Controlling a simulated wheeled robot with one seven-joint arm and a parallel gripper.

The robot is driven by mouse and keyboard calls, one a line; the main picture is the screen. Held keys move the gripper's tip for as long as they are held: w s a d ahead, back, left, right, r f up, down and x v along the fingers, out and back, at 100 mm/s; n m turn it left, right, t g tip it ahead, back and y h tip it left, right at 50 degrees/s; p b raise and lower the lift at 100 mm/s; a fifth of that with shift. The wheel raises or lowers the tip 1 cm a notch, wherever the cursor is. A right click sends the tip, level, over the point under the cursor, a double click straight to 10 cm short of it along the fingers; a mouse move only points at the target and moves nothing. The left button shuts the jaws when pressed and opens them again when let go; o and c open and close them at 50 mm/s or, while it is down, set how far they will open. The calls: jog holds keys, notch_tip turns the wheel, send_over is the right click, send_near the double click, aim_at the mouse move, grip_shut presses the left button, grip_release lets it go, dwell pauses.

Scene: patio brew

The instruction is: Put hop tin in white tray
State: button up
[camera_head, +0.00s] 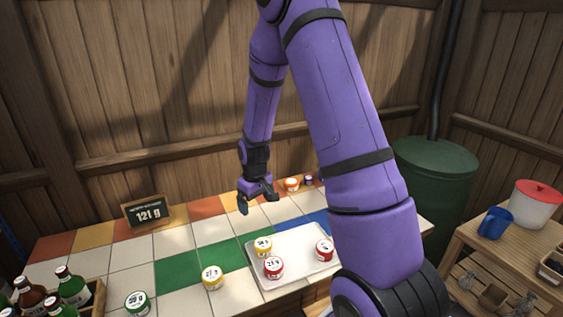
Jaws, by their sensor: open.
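The white tray (294,243) lies on the tiled table. It holds a yellow-banded tin (263,247), a red tin (274,268) and another red tin (324,250). Outside it, a yellow tin (213,278) stands to its left and a green tin (137,302) stands near the front edge. An orange tin (292,184) and a small dark-lidded tin (309,181) stand at the back, right of my gripper. My gripper (259,204) is open and empty, pointing down above the table behind the tray. Lid labels are mostly too small to read; my arm hides the area right of the tray.
A sign (147,212) reading 121 g stands at the back left. A crate of bottles (72,287) is at the front left. A wooden shelf (480,240) with a blue jug (495,223) and a red-lidded tub (536,205) stands right. The table's middle left is clear.

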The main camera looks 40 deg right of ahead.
jog(key=s+a+r+t, duration=0.1)
jog(key=s+a+r, duration=0.15)
jog(key=r, duration=0.55)
jog(key=s+a+r+t, duration=0.1)
jog(key=s+a+r, duration=0.1)
jog(key=s+r, duration=0.35)
jog(key=s+a+r, duration=0.1)
jog(key=a+r, duration=0.2)
jog(key=r, duration=0.6)
jog(key=s+a+r+t, duration=0.1)
jog(key=s+r, duration=0.3)
jog(key=s, duration=0.5)
jog(key=s+a+r+t, duration=0.1)
jog(key=s+a+r, duration=0.2)
jog(key=s, duration=0.6)
notch_tip(320, 180, up, 2)
jog(key=shift+r+m+t, duration=0.2)
jog(key=shift+m+t, duration=0.1)
jog(key=shift+m, duration=0.1)
